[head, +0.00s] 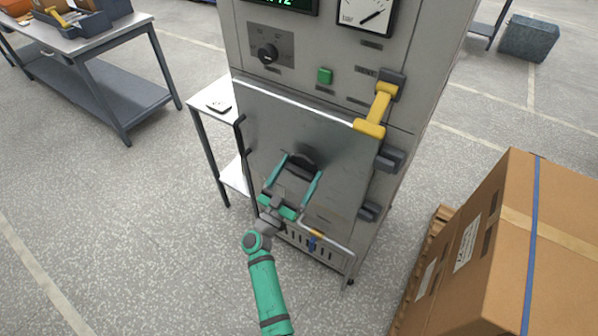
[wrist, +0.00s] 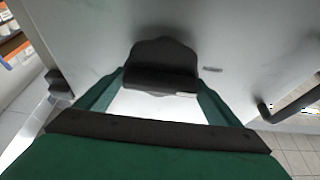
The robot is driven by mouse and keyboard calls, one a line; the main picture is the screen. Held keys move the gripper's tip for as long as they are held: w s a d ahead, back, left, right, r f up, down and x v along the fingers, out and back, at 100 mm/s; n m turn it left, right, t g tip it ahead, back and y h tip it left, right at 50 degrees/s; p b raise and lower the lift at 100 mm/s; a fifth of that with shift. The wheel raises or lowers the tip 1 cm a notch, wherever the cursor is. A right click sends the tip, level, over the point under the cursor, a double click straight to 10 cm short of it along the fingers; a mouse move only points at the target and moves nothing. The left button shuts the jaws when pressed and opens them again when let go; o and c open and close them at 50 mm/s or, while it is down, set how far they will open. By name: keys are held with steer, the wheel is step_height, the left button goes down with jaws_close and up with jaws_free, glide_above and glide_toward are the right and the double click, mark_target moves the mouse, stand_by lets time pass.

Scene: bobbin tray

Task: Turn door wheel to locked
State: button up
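The door wheel (head: 303,160) is a dark, lobed knob on the grey metal door (head: 345,150) of the tall cabinet. In the wrist view the wheel (wrist: 162,65) fills the middle, with a thicker dark block on its near side. My gripper (head: 302,166) has its teal fingers spread wide, one on each side of the wheel. In the wrist view the fingertips (wrist: 160,80) reach the wheel's left and right edges; I cannot tell whether they touch it. No locked marking is legible.
A yellow lever (head: 377,110) sticks out at the door's upper right, above dark latch blocks (head: 389,158). A large cardboard box (head: 540,250) stands at the right. A small side table (head: 212,100) is left of the cabinet. Open floor (head: 130,230) lies at the left.

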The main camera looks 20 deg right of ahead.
steer(key=shift+m, duration=0.5)
steer(key=m+g, duration=0.1)
steer(key=m, duration=0.1)
steer(key=m+g+h, duration=0.1)
steer(key=m, duration=0.1)
steer(key=shift+h, duration=0.3)
steer(key=m+g, duration=0.2)
steer(key=m, duration=0.1)
steer(key=m+g, duration=0.1)
steer(key=m, duration=0.3)
steer(key=shift+s+m+g, duration=0.15)
steer(key=shift+m+g, duration=0.15)
steer(key=shift+g, duration=0.1)
steer(key=m+g, duration=0.2)
steer(key=m, duration=0.4)
steer(key=shift+f, duration=0.15)
steer(key=shift+s+d+f+m+g+y, duration=0.1)
steer(key=shift+m+g+y, duration=0.25)
steer(key=shift+m, duration=0.6)
steer(key=shift+d+f+m+g+y, duration=0.15)
steer(key=shift+m+y, duration=0.4)
steer(key=shift+m, duration=0.4)
steer(key=shift+a+r, duration=0.1)
steer(key=shift+a, duration=0.1)
steer(key=shift+d, duration=0.1)
steer(key=o, duration=0.9)
